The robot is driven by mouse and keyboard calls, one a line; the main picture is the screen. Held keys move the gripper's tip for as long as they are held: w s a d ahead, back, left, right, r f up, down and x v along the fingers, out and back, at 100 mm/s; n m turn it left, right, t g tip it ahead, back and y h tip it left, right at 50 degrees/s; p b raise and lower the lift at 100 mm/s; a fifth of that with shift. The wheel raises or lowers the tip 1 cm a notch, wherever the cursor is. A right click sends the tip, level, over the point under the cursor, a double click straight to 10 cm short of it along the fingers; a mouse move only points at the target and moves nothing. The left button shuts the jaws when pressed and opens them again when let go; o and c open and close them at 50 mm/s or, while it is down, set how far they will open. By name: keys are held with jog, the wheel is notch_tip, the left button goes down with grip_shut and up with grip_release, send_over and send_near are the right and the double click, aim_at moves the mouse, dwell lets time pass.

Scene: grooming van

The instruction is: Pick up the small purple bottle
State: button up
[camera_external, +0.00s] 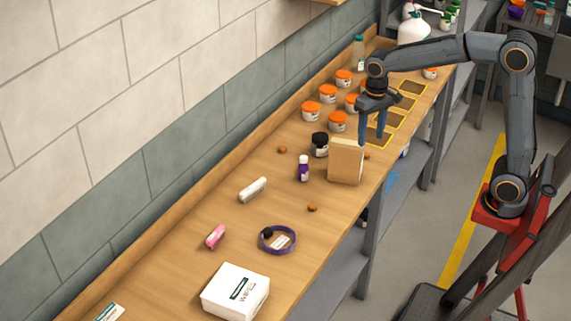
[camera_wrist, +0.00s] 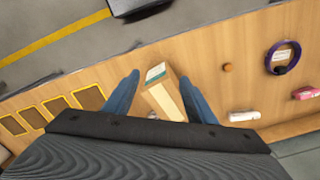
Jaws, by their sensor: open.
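The small purple bottle (camera_external: 303,170) with a white cap stands upright on the wooden counter, left of a tan box (camera_external: 346,162). My gripper (camera_external: 372,141) points down above the counter, up and to the right of the bottle and apart from it. Its two blue fingers are spread with nothing held. In the wrist view, my gripper (camera_wrist: 160,77) frames the tan box (camera_wrist: 163,92) between its fingers. I cannot make out the purple bottle in the wrist view.
A dark jar (camera_external: 319,145) stands close behind the bottle. Several orange-lidded jars (camera_external: 327,93) stand farther back. A white roll (camera_external: 252,189), a purple collar (camera_external: 278,240), a pink item (camera_external: 215,236) and a white box (camera_external: 236,291) lie nearer. Bare counter separates them.

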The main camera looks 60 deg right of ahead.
jog(key=w+a+m, duration=0.1)
jog(key=w, duration=0.2)
jog(key=w+a+m+p, duration=0.1)
jog(key=w, duration=0.3)
jog(key=w+a+m, duration=0.1)
jog(key=w, duration=0.2)
jog(key=shift+w+f+m+p, duration=0.25)
jog(key=shift+m+p, duration=0.1)
jog(key=shift+m, duration=0.05)
jog(key=w+a+f+m, duration=0.1)
jog(key=w, duration=0.2)
jog(key=w+a+f+m+p, duration=0.1)
jog(key=w+m, duration=0.1)
jog(key=w, duration=0.1)
jog(key=w+a+f+m, duration=0.1)
jog(key=w+a+f, duration=0.1)
jog(key=w, duration=0.2)
jog(key=shift+a+p, duration=0.1)
jog(key=shift+p, duration=0.3)
send_over(303, 168)
jog(key=w+d, duration=0.1)
jog(key=d, duration=0.1)
jog(key=f, duration=0.5)
jog(key=shift+a, duration=0.25)
jog(key=shift+s+f+p, duration=0.2)
jog(key=shift+f+p, duration=1.35)
jog(key=shift+f, duration=2.3)
jog(key=shift+c, duration=0.4)
jog(key=c, duration=1.1)
